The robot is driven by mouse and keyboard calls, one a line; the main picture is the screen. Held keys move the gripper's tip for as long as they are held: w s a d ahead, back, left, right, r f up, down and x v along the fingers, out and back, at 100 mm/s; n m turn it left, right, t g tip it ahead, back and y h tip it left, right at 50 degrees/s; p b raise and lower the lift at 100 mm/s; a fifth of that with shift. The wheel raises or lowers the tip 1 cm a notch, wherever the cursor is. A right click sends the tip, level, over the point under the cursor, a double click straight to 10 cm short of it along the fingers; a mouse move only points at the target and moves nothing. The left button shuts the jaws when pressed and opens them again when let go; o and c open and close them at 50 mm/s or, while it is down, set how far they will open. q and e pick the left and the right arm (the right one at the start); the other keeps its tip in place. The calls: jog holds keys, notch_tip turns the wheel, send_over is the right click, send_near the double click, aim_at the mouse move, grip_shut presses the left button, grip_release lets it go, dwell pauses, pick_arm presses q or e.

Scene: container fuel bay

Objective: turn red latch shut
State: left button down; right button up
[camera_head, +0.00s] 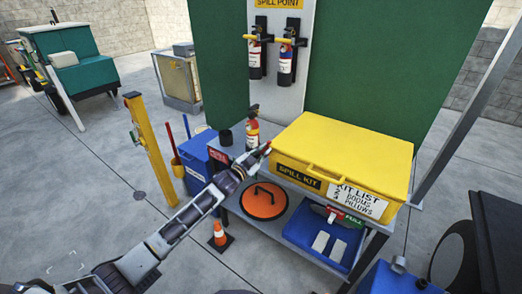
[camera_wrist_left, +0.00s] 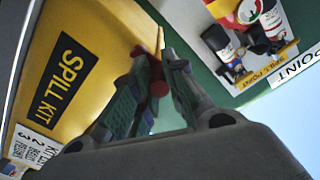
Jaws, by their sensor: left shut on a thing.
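The yellow spill kit box (camera_head: 345,150) sits on a grey bench, its lid down. In the head view, my left gripper (camera_head: 262,150) reaches the box's left front corner, where a small red tip shows. In the left wrist view, the red latch (camera_wrist_left: 158,88) is between the fingers of my left gripper (camera_wrist_left: 150,85), which are shut on it beside the yellow box (camera_wrist_left: 95,35). The fingers hide part of the latch, and I cannot tell its exact angle. My right gripper is not in view.
An orange round lid (camera_head: 264,200) and a blue tray (camera_head: 322,240) are below on the bench's lower level. A blue bin (camera_head: 197,160) and yellow post (camera_head: 150,148) stand left.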

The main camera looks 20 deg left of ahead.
pick_arm(q)
jog(key=shift+d+m, duration=0.15)
jog(key=shift+m, duration=0.45)
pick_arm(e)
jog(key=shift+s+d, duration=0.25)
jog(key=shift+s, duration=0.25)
pick_arm(q)
jog(key=c, duration=1.4)
grip_release()
jog(key=shift+v, duration=6.05)
